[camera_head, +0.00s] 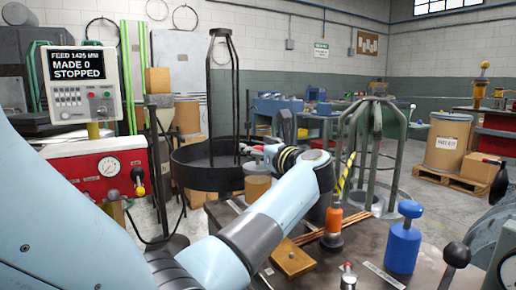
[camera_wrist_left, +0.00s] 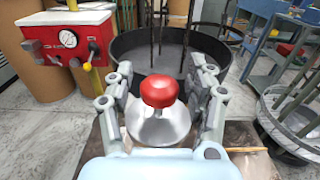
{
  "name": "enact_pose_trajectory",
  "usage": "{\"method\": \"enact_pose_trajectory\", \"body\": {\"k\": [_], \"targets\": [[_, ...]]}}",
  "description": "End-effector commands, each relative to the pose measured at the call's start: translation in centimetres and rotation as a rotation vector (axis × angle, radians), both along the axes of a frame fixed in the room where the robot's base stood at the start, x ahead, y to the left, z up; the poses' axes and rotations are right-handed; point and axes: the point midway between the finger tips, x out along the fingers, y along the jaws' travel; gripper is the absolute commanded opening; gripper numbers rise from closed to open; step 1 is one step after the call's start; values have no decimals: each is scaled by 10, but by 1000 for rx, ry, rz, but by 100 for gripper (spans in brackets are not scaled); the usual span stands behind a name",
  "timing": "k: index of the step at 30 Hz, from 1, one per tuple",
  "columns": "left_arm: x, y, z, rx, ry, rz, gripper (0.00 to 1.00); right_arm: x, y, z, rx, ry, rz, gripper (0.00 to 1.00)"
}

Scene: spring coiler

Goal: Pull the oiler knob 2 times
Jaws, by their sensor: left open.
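In the left wrist view a round red knob (camera_wrist_left: 159,91) sits on top of a pale, shiny cone-shaped body (camera_wrist_left: 158,127). It lies between the two fingers of my left gripper (camera_wrist_left: 163,75). The fingers stand apart on either side of the knob, with visible gaps, and do not touch it. In the head view my left gripper (camera_head: 262,150) is at the end of the pale blue arm, above the table's far left side. My right gripper is not in view.
A blue canister (camera_head: 403,240), an orange-topped tool (camera_head: 334,222) and a small red-topped item (camera_head: 348,274) stand on the dark table. A round black bin (camera_head: 196,172) and a red gauge panel (camera_head: 92,176) are beyond. The display reads MADE 0 STOPPED.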

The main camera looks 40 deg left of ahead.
Motion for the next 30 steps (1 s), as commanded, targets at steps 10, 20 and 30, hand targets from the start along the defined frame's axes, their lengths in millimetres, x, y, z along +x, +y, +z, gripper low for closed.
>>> {"method": "enact_pose_trajectory", "body": {"k": [10,20,30], "targets": [[0,0,0,0,0,0,16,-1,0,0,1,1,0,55],[0,0,0,0,1,1,0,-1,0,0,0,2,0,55],[0,-1,28,-1,-2,1,0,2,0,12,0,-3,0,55]]}}
